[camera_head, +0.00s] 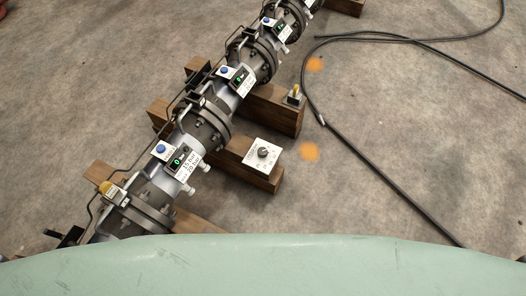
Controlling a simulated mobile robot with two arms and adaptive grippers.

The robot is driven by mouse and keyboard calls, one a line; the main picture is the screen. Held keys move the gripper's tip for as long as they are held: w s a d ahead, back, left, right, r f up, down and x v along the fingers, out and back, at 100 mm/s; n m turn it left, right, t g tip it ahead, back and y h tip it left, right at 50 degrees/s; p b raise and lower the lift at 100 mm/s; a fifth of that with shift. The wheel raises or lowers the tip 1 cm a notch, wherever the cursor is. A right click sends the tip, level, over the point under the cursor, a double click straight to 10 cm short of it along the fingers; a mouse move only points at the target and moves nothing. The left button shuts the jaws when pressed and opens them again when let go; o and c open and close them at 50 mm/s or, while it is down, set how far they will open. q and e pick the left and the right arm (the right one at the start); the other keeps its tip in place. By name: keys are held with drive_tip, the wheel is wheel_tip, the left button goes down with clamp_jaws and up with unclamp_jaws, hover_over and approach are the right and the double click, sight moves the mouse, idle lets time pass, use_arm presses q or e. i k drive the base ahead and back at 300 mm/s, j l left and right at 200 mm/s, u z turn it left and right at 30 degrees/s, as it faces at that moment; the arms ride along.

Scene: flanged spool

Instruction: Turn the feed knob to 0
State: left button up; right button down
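A dark round knob (264,152) sits on a white square plate (255,162) with small markings around the dial. This is likely the feed knob. The plate lies on the end of a wooden beam (272,184), right of the flanged spool (204,127). The markings and the knob's pointer are too small to read, so its setting cannot be told. Neither of my grippers can be made out in the head view.
The spool runs diagonally on wooden beams, with small display boxes (180,161) and blue buttons (161,149). A small yellow-topped device (295,94) sits on another beam (280,120). A black cable (388,176) crosses the concrete floor at right, otherwise largely clear.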

sight(262, 152)
drive_tip(key=i+l+u, duration=0.1)
drive_tip(key=i+l, duration=0.2)
drive_tip(key=i+l+u, duration=0.15)
drive_tip(key=l, duration=0.35)
drive_tip(key=i+l+u, duration=0.1)
drive_tip(key=i+l, duration=0.25)
drive_tip(key=l, duration=0.1)
